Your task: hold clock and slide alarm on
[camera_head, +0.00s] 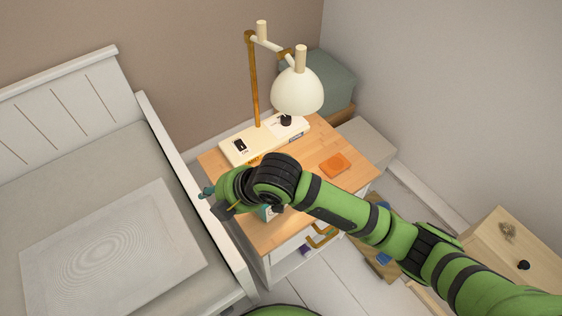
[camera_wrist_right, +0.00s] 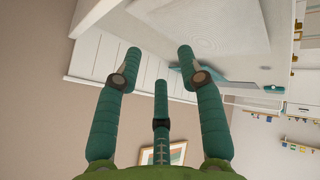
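A small teal and white thing (camera_head: 266,214), which may be the clock, stands near the front of the wooden desk (camera_head: 318,195). My right arm and wrist hide most of it, and no alarm slider can be made out. My right gripper (camera_head: 207,194) reaches past the desk's left edge, above the side of the bed. In the right wrist view its fingers (camera_wrist_right: 160,58) are spread apart with nothing between them. My left gripper is not in view.
A white-shaded lamp (camera_head: 297,91) and white flat books or boxes (camera_head: 243,151) are at the back of the desk. An orange block (camera_head: 335,165) lies at right. The white bed (camera_head: 180,150) borders the left. A wooden cabinet (camera_head: 515,250) stands at lower right.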

